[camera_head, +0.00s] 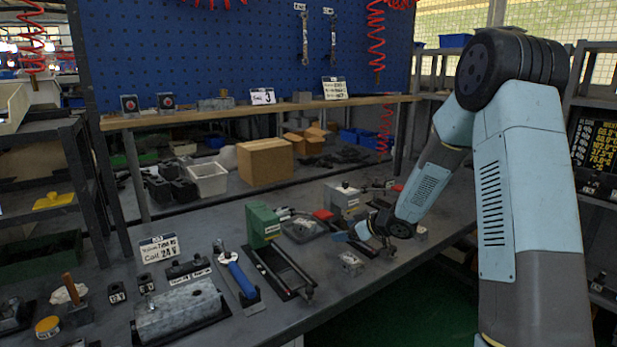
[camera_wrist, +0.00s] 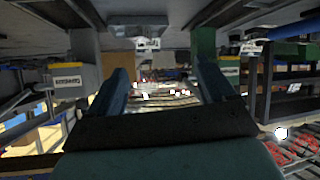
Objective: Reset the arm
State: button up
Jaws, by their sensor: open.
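My arm reaches in from the right side of the head view and bends down over the workbench (camera_head: 330,285). My gripper (camera_head: 345,236) is low above the bench, close to a green block (camera_head: 263,225) on its left and a grey block unit (camera_head: 341,200) behind it. In the wrist view my gripper (camera_wrist: 163,85) shows two blue-grey fingers spread wide apart. Nothing is between the fingers. A small metal block (camera_head: 350,263) sits on the bench just below and in front of the gripper; I cannot tell any contact.
A black rail fixture (camera_head: 283,272), a blue-handled tool (camera_head: 240,276) and a large metal block (camera_head: 178,309) stand on the bench at left. A shelf (camera_head: 240,113) with a cardboard box (camera_head: 265,161) below lies behind. Shelving (camera_head: 596,115) is at right.

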jog(key=s+d+r+m+t+h, duration=0.1)
jog(key=s+d+r+m+h, duration=0.2)
jog(key=s+d+r+h, duration=0.5)
jog(key=s+d+r+m+t+h, duration=0.1)
jog(key=s+d+r+m, duration=0.25)
jog(key=r, duration=0.75)
jog(key=s+r+m+g, duration=0.2)
jog(key=s, duration=1.2)
jog(key=s+r+m+g, duration=0.2)
jog(key=s, duration=1.3)
jog(key=shift+s+r, duration=0.15)
jog(key=shift+r, duration=0.1)
jog(key=shift+a, duration=0.1)
